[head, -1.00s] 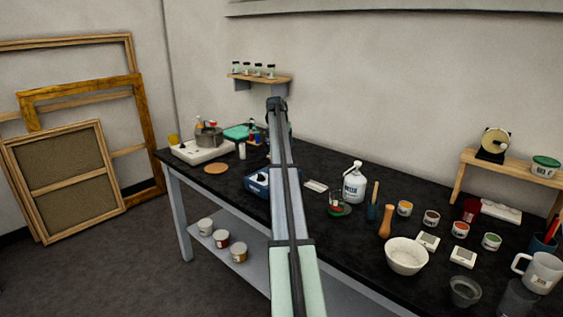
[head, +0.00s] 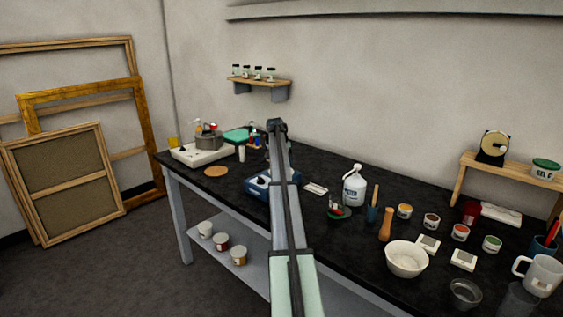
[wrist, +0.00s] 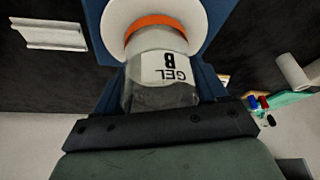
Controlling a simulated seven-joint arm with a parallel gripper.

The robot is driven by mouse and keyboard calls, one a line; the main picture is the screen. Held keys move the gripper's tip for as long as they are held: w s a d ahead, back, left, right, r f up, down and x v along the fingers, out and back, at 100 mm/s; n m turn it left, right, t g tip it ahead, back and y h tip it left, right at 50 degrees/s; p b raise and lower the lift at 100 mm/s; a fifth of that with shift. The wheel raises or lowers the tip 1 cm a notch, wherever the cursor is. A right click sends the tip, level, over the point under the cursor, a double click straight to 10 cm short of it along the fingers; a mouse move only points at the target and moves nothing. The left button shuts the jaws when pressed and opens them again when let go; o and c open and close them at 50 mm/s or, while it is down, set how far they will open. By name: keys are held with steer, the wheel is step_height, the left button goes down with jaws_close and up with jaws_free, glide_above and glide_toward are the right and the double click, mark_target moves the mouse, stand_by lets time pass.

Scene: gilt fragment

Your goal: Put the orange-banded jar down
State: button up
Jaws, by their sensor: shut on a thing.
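The orange-banded jar (wrist: 162,88) is clear, with a white label reading GEL B, upside down in the wrist view. Its orange band (wrist: 150,22) is at the end away from my palm. My gripper (wrist: 160,70) is shut on the jar, with a finger on each side. Beyond the jar is a white round plate (wrist: 112,14) on a blue device (wrist: 215,12). I cannot tell whether the jar touches the plate. In the head view the blue device (head: 257,186) is partly behind my arm, which hides the jar and gripper.
The black table (head: 330,240) is crowded at right with a mortar (head: 405,260), a spray bottle (head: 354,188) and small tubs. A white flat piece (head: 315,188) lies right of the blue device. A cork disc (head: 216,172) lies to the left, with bare table around it.

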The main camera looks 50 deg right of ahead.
steer(key=o, duration=1.2)
steer(key=shift+f, duration=0.1)
steer(key=v, duration=1.2)
